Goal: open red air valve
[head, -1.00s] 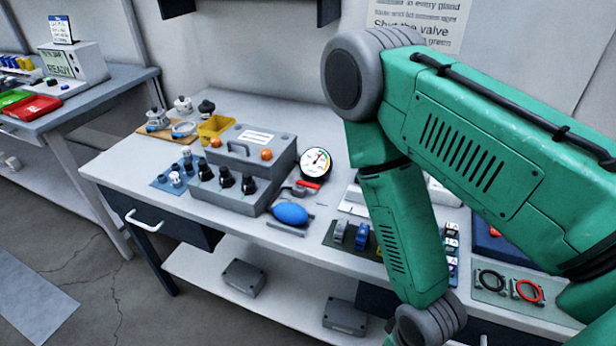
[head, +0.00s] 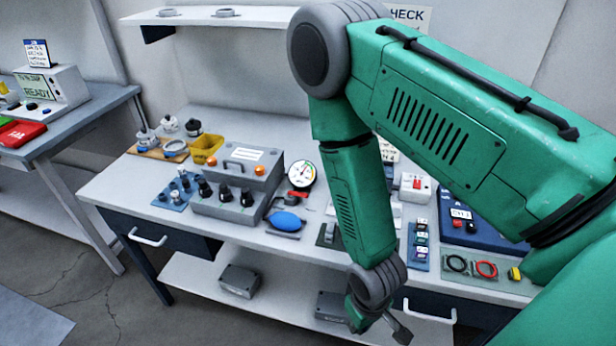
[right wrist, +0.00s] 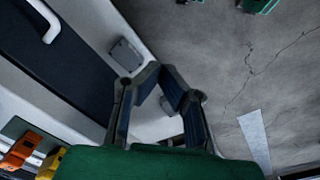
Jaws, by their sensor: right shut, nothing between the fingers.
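A small red valve handle (head: 298,193) lies just below a round white dial gauge (head: 303,174) on the workbench, right of the grey control box (head: 238,182). A blue squeeze bulb (head: 286,222) lies in front of it. The valve's body is too small to make out. My right gripper (head: 401,334) hangs in front of the bench's front edge, low and to the right of the valve, well apart from it. In the right wrist view its fingers (right wrist: 160,70) meet at the tips, shut and empty. My left gripper is not in view.
A lower shelf (head: 205,288) holds grey boxes (head: 239,281). A drawer handle (head: 430,312) sticks out near my right gripper. My green right arm hides part of the bench's middle.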

